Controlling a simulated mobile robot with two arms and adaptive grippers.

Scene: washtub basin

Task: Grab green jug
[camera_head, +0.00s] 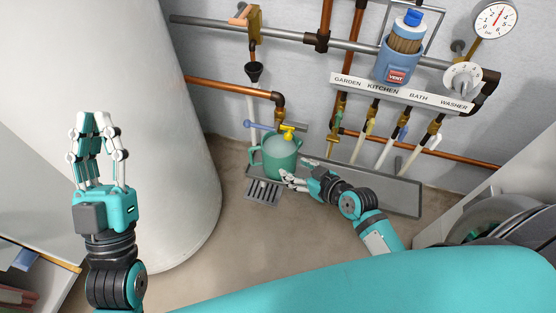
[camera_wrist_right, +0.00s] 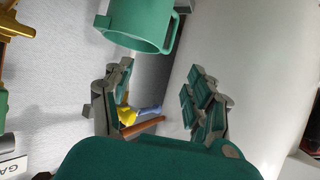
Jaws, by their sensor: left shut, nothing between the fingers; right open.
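My left gripper (camera_head: 97,118) is shut and empty, raised at the left.
A grey floor drain grate (camera_head: 263,192) lies just below the jug. A large white tank (camera_head: 165,150) stands left. Pipes, hoses and a labelled valve shelf (camera_head: 400,93) cover the wall. A round-doored machine (camera_head: 490,215) is at right. Bare floor (camera_head: 270,235) lies in front.

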